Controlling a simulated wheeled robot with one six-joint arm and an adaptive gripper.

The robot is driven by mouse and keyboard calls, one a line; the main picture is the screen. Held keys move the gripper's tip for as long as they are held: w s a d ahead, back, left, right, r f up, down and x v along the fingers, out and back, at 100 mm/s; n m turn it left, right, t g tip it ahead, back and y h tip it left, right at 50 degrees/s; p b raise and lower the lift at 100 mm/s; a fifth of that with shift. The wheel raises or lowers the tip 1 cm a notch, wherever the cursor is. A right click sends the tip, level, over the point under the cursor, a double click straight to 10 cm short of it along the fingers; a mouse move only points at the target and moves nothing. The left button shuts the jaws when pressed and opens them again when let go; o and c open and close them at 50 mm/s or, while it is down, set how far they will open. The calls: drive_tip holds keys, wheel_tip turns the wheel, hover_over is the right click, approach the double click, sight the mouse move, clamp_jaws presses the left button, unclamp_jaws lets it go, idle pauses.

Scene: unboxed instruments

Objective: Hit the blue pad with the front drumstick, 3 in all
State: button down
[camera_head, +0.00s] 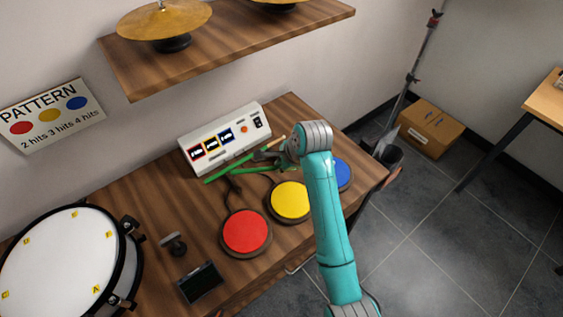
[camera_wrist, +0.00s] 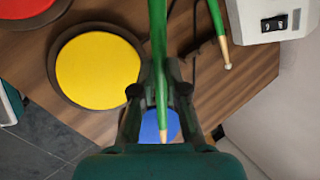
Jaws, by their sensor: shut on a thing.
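My gripper (camera_head: 268,158) is shut on the front green drumstick (camera_wrist: 158,40), which also shows in the head view (camera_head: 252,170). In the wrist view the stick runs between the two fingers (camera_wrist: 160,92), its tan tip pointing toward the blue pad (camera_wrist: 149,126). The tip overlaps the pad in that view; I cannot tell whether they touch. In the head view my arm hides part of the blue pad (camera_head: 344,174). The other green drumstick (camera_head: 228,171) lies behind, its tan tip near the white console; it shows in the wrist view (camera_wrist: 215,20).
The yellow pad (camera_head: 290,201) and red pad (camera_head: 246,232) stand left of the blue one. The white console (camera_head: 225,135) is behind; its small screens are unreadable. A drum (camera_head: 65,265) is left. A wall sign (camera_head: 50,115) reads "PATTERN". A shelf (camera_head: 225,45) with cymbals hangs above.

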idle(0.4)
wheel_tip(320, 180, down, 4)
drive_tip(key=shift+f, duration=0.15)
wheel_tip(320, 180, up, 5)
drive_tip(key=shift+r, duration=0.1)
idle(0.4)
idle(0.8)
drive_tip(key=shift+f, duration=0.2)
